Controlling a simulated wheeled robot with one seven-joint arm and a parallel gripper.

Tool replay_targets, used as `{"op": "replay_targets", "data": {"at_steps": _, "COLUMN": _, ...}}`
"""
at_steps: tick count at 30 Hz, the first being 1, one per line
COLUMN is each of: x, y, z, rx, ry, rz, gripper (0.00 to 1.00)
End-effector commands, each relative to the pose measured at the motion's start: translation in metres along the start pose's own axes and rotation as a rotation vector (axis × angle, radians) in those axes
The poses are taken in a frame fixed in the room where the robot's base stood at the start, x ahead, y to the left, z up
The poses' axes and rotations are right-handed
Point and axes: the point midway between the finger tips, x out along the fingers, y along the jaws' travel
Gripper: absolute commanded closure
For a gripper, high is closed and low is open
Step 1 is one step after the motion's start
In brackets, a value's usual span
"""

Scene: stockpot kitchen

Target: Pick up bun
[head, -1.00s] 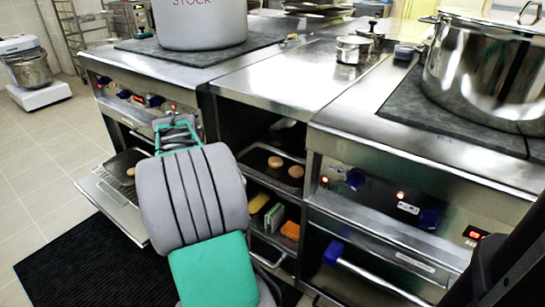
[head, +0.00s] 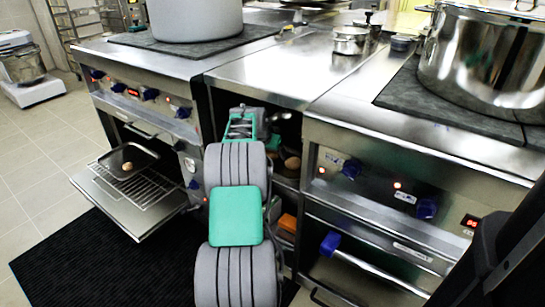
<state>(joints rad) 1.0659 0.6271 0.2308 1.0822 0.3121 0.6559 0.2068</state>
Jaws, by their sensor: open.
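A round brown bun (head: 292,163) lies in the dark shelf opening under the middle counter, just right of my arm. Another bun (head: 127,166) lies on a dark tray (head: 113,160) on the opened oven at the left. My gripper (head: 243,122) is at the mouth of the shelf opening, up and left of the shelf bun. It is open, and I see nothing held in it. My arm covers its lower side and much of the shelf, so other buns there may be hidden.
The open oven door with a wire rack (head: 139,187) juts out left of my arm. The middle counter (head: 290,68) overhangs the shelves. An orange item (head: 287,223) sits on the lower shelf. A blue-ended oven handle (head: 331,246) sticks out at the right.

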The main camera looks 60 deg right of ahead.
Motion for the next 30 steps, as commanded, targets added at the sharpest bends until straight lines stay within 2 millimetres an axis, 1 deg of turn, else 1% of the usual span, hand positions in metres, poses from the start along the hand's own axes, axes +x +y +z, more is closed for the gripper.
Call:
{"op": "replay_targets", "data": {"at_steps": 2, "x": -0.0004, "y": -0.0002, "z": 0.0001, "rx": 0.0, "ry": -0.001, "rz": 0.0, "gripper": 0.25}}
{"op": "replay_targets", "data": {"at_steps": 25, "x": -0.0008, "y": -0.0007, "z": 0.0006, "rx": -0.001, "ry": -0.001, "rz": 0.0, "gripper": 0.88}}
{"op": "replay_targets", "data": {"at_steps": 30, "x": -0.0009, "y": -0.0008, "z": 0.0004, "rx": -0.001, "ry": -0.001, "rz": -0.001, "gripper": 0.89}}
